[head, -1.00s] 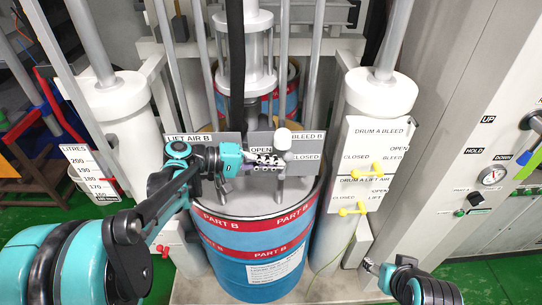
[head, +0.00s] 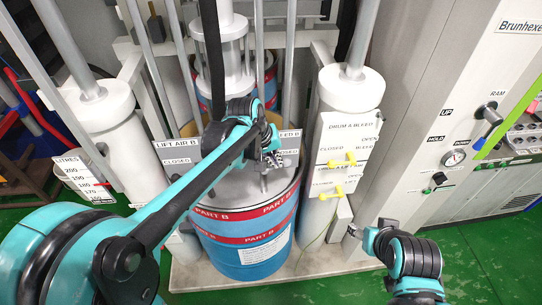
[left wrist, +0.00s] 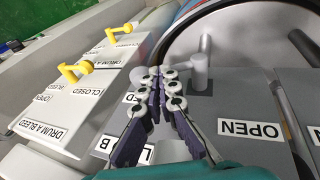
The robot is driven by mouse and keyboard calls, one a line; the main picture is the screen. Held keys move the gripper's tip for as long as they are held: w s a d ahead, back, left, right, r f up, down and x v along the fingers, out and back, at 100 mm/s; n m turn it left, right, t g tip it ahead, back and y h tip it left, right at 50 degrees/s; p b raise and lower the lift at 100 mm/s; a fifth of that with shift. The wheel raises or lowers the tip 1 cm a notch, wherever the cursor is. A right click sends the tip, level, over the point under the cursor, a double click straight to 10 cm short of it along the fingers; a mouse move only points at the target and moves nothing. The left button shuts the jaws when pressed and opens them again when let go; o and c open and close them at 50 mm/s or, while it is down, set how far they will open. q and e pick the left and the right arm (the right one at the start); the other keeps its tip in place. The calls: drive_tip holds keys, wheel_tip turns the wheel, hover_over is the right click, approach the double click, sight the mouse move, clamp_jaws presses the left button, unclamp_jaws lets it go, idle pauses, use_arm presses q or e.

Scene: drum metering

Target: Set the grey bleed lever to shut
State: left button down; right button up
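The grey bleed lever (left wrist: 201,68) shows in the left wrist view as a light grey post with a short cross arm, at the edge of the grey BLEED B plate (left wrist: 230,95). The OPEN label (left wrist: 249,129) is right of it and the CLOSED label (left wrist: 134,98), partly covered, is left. My left gripper (left wrist: 160,73) has its fingertips together close beside the cross arm; I cannot tell whether they touch. In the head view my left gripper (head: 272,158) hides the lever and the OPEN label. My right gripper (head: 354,232) is far from it, its fingers too small to judge.
The blue PART B drum (head: 245,255) stands below the plate. Yellow levers (head: 336,163) on the drum A panel (head: 345,140) are to the right. A grey cabinet (head: 455,100) stands far right. Green floor (head: 480,260) is free at lower right.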

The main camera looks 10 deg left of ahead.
use_arm(q)
drive_tip(key=y, duration=0.1)
drive_tip(key=d+f+y, duration=0.1)
drive_tip(key=shift+w+d+f+g+y, duration=0.2)
drive_tip(key=shift+f+g+y, duration=0.05)
drive_tip(key=shift+g+y, duration=0.05)
drive_tip(key=shift+d+f, duration=0.1)
idle(0.3)
idle(0.4)
